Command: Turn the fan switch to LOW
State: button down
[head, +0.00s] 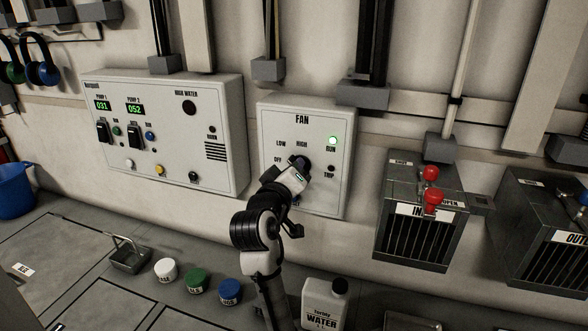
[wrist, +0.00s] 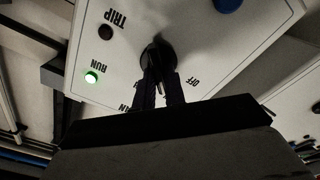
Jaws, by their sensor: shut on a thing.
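The fan panel (head: 325,190) is a pale box marked FAN, with the labels OFF, LOW and HIGH around a black rotary switch. My gripper (head: 299,166) is at this switch and hides most of it in the head view. In the wrist view the dark round switch (wrist: 158,52) shows between and beyond the two fingers of my gripper (wrist: 160,78), which are shut on it. I cannot tell which label the switch points to. The RUN lamp (head: 332,141) glows green; it also shows in the wrist view (wrist: 91,76). The TRIP lamp (head: 331,168) is dark.
A pump panel (head: 215,105) with switches and buttons is left of the fan panel. A dark vented box (head: 410,245) with red-knobbed levers is to the right. A white water jug (head: 325,305) and several coloured lids, one green (head: 196,281), are below.

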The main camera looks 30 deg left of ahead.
jog(key=c, duration=1.5)
grip_release()
jog(key=shift+o, duration=0.2)
jog(key=shift+s, duration=0.15)
jog(key=b+v, duration=0.3)
jog(key=v, duration=1)
jog(key=shift+s, duration=0.3)
jog(key=shift+d, duration=0.1)
